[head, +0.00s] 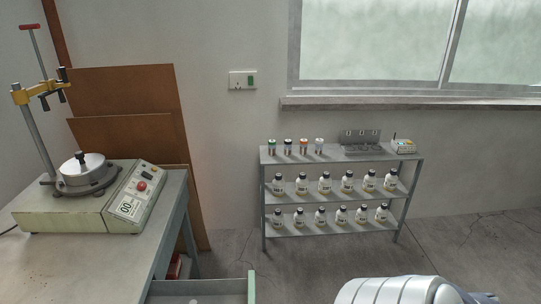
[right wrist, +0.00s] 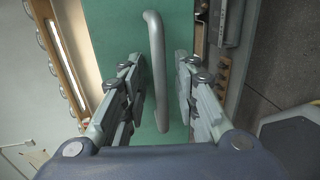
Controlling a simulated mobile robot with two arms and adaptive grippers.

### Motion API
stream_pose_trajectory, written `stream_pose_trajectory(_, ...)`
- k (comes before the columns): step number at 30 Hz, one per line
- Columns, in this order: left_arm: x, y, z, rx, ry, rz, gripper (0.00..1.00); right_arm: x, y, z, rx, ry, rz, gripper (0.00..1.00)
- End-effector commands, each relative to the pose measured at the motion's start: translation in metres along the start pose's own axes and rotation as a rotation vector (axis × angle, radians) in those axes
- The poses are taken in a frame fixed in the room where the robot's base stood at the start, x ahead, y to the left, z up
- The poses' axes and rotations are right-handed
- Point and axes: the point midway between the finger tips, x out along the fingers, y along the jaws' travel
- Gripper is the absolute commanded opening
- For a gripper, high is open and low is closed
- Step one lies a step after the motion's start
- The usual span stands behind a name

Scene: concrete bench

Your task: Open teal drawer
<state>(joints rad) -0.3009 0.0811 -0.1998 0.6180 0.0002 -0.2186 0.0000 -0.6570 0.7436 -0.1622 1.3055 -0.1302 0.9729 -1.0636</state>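The teal drawer shows in the head view at the bottom, with its teal front (head: 251,288) standing out to the right of the bench (head: 60,265). Its grey inside is partly visible, so it is pulled out; the frame's lower edge cuts it off. In the right wrist view the teal drawer front (right wrist: 115,35) carries a pale bar handle (right wrist: 157,85). My right gripper (right wrist: 159,62) is open, with one finger on each side of the handle and gaps visible between them. My left gripper is in neither view.
A machine with a control box (head: 135,205) stands on the bench. A low metal shelf (head: 335,233) with several bottles stands against the back wall. A red object (head: 173,268) is under the bench. Floor between bench and shelf is clear.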

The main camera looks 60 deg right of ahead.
Motion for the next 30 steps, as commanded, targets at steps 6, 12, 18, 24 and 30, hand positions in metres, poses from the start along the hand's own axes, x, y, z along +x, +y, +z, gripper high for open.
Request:
stream_pose_trajectory(6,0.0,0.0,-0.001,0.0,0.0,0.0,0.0,-0.029,-0.002,0.0,0.001,0.0,-0.006,0.28)
stream_pose_trajectory(12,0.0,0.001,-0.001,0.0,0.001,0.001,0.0,-0.073,-0.002,0.0,0.001,-0.002,-0.005,0.28)
stream_pose_trajectory(18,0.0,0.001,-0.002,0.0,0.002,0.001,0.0,-0.106,-0.001,0.0,0.0,-0.001,-0.002,0.28)
stream_pose_trajectory(24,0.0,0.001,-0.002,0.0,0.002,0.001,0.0,-0.119,0.0,0.001,-0.001,-0.001,0.0,0.28)
stream_pose_trajectory(30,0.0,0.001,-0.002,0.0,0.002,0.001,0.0,-0.119,0.0,0.001,-0.001,-0.001,0.0,0.28)
